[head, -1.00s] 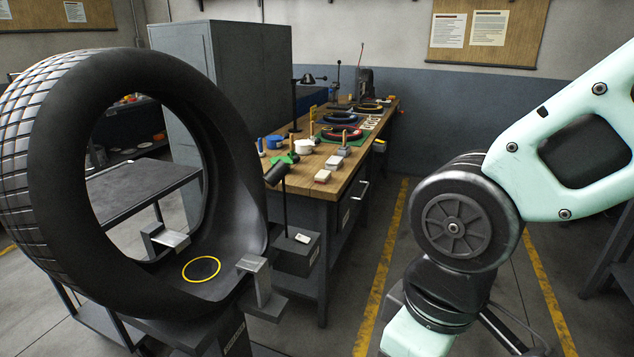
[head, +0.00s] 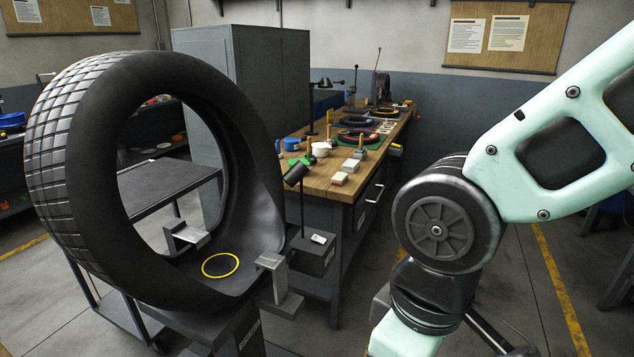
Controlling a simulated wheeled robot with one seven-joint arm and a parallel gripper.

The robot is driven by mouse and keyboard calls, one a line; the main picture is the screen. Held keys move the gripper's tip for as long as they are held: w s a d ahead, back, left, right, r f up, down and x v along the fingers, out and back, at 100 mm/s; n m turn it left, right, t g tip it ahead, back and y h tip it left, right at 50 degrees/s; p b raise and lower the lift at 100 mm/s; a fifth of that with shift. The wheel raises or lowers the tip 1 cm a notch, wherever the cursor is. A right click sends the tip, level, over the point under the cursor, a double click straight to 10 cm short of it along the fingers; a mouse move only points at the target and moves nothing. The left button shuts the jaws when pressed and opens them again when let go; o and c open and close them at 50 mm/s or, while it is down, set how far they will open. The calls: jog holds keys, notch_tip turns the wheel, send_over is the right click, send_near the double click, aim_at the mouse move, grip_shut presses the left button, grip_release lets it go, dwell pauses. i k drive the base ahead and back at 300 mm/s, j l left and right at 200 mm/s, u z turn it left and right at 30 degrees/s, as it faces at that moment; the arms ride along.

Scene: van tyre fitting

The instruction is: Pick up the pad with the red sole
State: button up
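A small pale block-shaped pad (head: 340,178) with a thin reddish edge along its bottom lies near the front end of the wooden workbench (head: 318,185). It is small in the head view, so its sole shows only as that edge. A second pale pad (head: 350,165) lies just behind it, and its sole colour cannot be made out. My arm stands at the right of the view, well apart from the pads. My gripper is below the frame and out of sight.
A big tyre (head: 50,170) stands upright on a stand at left, with a yellow ring (head: 220,265) marked inside. Wooden-handled tools, a white pot (head: 321,149) and blue tape (head: 290,144) crowd the bench.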

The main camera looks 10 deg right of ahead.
aim_at(339, 178)
jog(key=i+l+u, duration=0.1)
jog(key=u, duration=0.25)
jog(key=i+l+u, duration=0.1)
jog(key=u, duration=0.25)
jog(key=i+l+u, duration=0.1)
jog(key=l+u, duration=0.2)
jog(key=i+l+u, duration=0.25)
jog(key=l, duration=0.45)
jog(key=l+u, duration=0.25)
jog(key=l, duration=0.5)
jog(key=i+l+u, duration=0.25)
jog(key=l, duration=3.1)
jog(key=i+u, duration=0.05)
